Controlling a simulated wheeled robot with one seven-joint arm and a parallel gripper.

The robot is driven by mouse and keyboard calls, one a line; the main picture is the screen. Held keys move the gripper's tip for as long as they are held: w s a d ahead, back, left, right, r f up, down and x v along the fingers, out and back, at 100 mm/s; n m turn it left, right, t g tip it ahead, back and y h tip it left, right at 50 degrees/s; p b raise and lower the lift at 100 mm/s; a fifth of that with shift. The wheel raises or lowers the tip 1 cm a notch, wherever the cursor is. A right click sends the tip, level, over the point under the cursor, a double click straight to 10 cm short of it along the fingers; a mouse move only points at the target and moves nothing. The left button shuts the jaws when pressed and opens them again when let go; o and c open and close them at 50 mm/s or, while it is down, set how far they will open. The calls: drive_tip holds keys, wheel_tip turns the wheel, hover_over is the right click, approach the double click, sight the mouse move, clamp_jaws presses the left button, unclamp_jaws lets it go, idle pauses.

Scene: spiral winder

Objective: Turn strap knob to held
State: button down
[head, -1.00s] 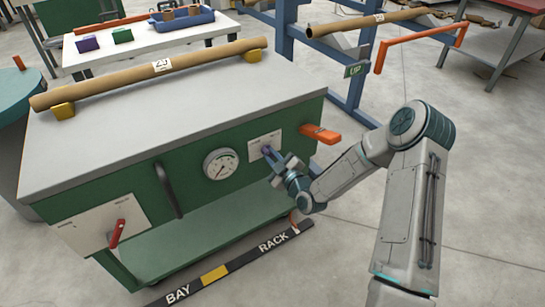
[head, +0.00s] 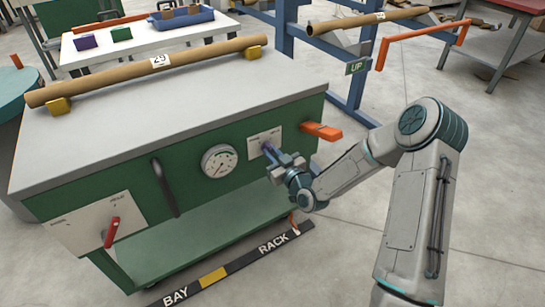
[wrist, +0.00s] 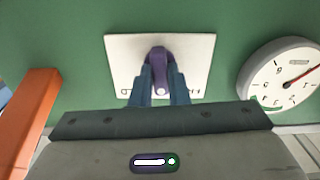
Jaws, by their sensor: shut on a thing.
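The strap knob is purple and sits on a white plate (head: 262,141) on the green front of the cart. In the wrist view the knob (wrist: 158,56) stands out from its plate (wrist: 202,62), whose lettering is partly covered. My gripper (head: 273,153) reaches the knob from the front right. In the wrist view its two blue-grey fingers lie on either side of the knob and are shut on it. In the head view the fingers hide most of the knob, and its exact setting cannot be read.
A round gauge (head: 219,161) is beside the plate, and an orange handle (head: 321,131) juts out at the cart's right corner. A red lever (head: 112,232) is on the left panel (head: 82,222). A brown tube (head: 150,69) lies on the cart top. Open floor lies to the right.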

drive_tip(key=m, duration=0.4)
drive_tip(key=shift+d+f+m+b, duration=0.1)
drive_tip(key=shift+m+b, duration=0.25)
drive_tip(key=shift+m, duration=0.05)
drive_tip(key=m, duration=0.4)
idle(0.4)
drive_tip(key=c, duration=1.4)
unclamp_jaws()
drive_tip(key=p+v, duration=0.1)
drive_tip(key=v, duration=1.2)
drive_tip(key=shift+s+d+p, duration=0.25)
drive_tip(key=shift+s+p, duration=0.1)
